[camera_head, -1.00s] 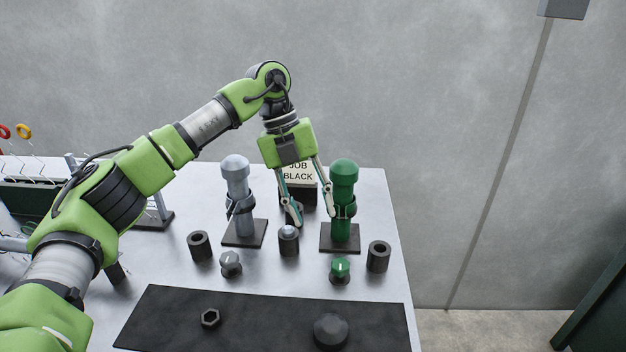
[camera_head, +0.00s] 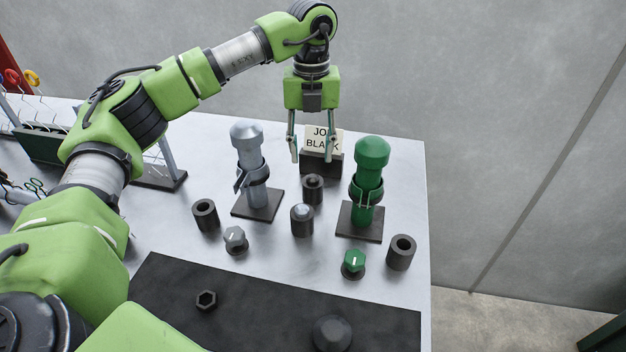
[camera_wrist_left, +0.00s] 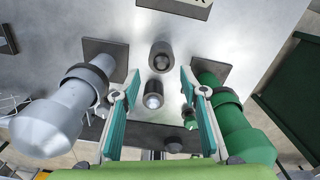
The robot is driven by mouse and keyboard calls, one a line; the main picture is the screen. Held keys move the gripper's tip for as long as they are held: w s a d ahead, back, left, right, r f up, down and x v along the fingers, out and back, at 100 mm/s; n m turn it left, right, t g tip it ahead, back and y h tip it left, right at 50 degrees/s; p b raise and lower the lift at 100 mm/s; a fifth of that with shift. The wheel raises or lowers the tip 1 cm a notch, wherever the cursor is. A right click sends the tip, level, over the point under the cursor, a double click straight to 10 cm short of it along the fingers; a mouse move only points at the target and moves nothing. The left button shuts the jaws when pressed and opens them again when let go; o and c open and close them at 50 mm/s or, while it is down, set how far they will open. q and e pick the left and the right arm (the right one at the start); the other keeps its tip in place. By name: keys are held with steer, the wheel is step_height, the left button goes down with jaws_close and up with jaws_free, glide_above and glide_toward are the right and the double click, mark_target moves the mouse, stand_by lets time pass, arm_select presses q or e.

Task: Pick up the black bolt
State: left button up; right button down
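A dark-topped piece that looks like the black bolt sits in a small black cylinder (camera_head: 313,189), in the middle of the table between the grey and green posts. The same cylinder shows in the left wrist view (camera_wrist_left: 161,57), near the top centre. My left gripper (camera_head: 314,152) is open and empty, fingers pointing down, above and behind that cylinder in the head view. In the left wrist view its fingers (camera_wrist_left: 155,88) are spread wide, with the cylinders showing between them. Another black cylinder (camera_head: 302,221), with a silver top, stands just in front. My right gripper is out of view.
A grey post (camera_head: 247,165) and a green post (camera_head: 369,180) flank the cylinders closely. Hollow black cylinders (camera_head: 205,215) (camera_head: 401,253) stand farther out. A "JOB BLACK" sign (camera_head: 322,140) stands behind. A dark mat (camera_head: 260,300) holds a nut (camera_head: 206,300) and black dome (camera_head: 332,333).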

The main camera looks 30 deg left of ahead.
mark_target(312, 175)
arm_select(q)
step_height(312, 175, down, 6)
steer(key=shift+d+r+p, duration=0.1)
steer(key=shift+r+p, duration=0.05)
steer(key=shift+p, duration=0.45)
jaws_close()
